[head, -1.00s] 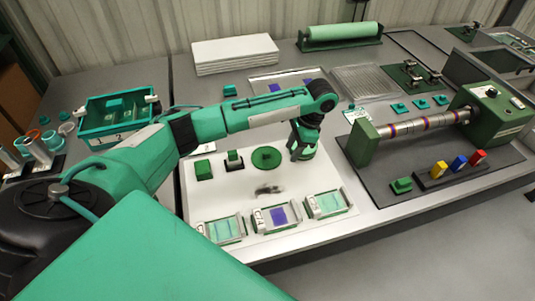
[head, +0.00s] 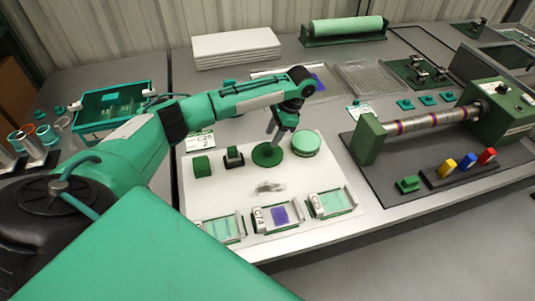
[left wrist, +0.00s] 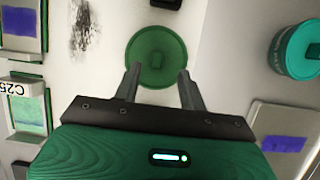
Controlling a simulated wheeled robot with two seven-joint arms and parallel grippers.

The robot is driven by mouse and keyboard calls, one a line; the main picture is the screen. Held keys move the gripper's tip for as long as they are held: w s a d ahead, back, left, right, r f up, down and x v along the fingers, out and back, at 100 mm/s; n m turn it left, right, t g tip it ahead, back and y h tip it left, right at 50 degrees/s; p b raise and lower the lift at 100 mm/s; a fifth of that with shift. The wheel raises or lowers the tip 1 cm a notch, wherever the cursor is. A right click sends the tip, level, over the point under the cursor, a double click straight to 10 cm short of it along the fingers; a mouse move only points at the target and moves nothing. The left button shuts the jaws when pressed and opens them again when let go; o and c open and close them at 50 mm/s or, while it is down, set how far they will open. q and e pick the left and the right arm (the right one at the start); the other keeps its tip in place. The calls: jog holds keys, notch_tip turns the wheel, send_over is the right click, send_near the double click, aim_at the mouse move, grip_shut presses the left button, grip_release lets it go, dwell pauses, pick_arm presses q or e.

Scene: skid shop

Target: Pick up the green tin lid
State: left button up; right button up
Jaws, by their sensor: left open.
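The green tin lid (head: 268,155) is a flat dark green disc lying on the white mat (head: 225,185), left of a round tin (head: 306,144) with a pale green top. In the left wrist view the lid (left wrist: 157,45) shows a small raised knob in its middle. My left gripper (head: 276,137) points down above the lid. Its fingers (left wrist: 158,72) are open and empty, with their tips overlapping the lid's near edge in the wrist view. I cannot tell how high above the lid they are. My right gripper is out of view.
Green blocks (head: 202,166) stand left of the lid. A grey smudge (head: 268,187) and small framed trays (head: 278,216) lie in front. A machine with a roller (head: 428,123) stands right, and a green crate (head: 78,119) left.

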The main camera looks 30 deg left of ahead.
aim_at(267, 149)
pick_arm(q)
jog(key=shift+d+x, duration=0.1)
jog(key=shift+x, duration=1.25)
jog(key=shift+d+x, duration=0.15)
jog(key=shift+x, duration=1.2)
jog(key=shift+w, duration=0.1)
grip_shut()
